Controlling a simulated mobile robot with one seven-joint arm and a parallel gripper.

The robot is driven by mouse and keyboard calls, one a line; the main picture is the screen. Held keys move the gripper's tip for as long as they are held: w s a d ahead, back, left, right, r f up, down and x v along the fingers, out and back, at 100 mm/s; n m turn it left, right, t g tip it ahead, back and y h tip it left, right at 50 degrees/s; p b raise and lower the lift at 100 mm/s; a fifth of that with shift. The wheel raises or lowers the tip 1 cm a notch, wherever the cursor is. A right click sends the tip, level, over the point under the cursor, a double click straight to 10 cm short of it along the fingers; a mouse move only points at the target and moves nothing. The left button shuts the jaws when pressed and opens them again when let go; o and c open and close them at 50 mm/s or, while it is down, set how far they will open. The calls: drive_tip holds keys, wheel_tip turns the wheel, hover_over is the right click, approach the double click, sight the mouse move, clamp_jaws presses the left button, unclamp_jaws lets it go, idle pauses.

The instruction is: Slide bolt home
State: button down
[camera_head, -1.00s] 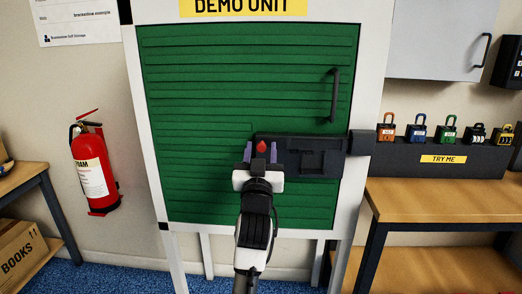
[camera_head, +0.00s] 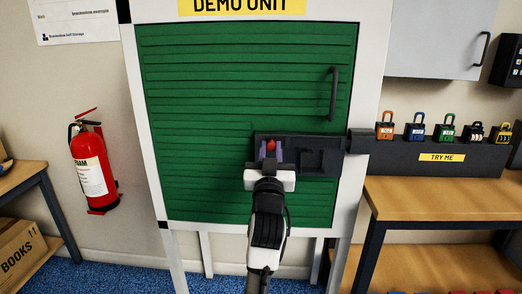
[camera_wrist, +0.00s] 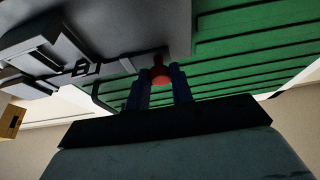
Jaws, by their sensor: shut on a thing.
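The dark bolt plate (camera_head: 318,163) is fixed across the right half of the green ribbed door (camera_head: 200,115). Its keeper (camera_head: 361,141) is on the white frame at the right. The bolt's red knob (camera_head: 270,146) is at the left part of the plate. It also shows in the wrist view (camera_wrist: 160,75). My gripper (camera_head: 271,151) is at the knob, with a purple finger on each side of it. In the wrist view the fingers (camera_wrist: 159,90) are shut on the red knob. The bolt's bar end is not clearly visible.
A dark handle (camera_head: 333,94) stands out from the door above the plate. At the right are a wooden bench (camera_head: 440,197) and a dark stand (camera_head: 420,155) with several coloured padlocks. A red fire extinguisher (camera_head: 90,170) hangs at the left.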

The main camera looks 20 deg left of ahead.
drive_tip(key=shift+w+d, duration=0.2)
drive_tip(key=shift+d, duration=0.6)
drive_tip(key=c, duration=1.2)
unclamp_jaws()
drive_tip(key=shift+d, duration=0.15)
drive_tip(key=shift+c, duration=0.2)
drive_tip(key=shift+s+f, duration=0.15)
drive_tip(key=shift+s, duration=0.05)
drive_tip(key=b+v, duration=0.3)
drive_tip(key=v, duration=1)
drive_tip(key=shift+s, duration=0.15)
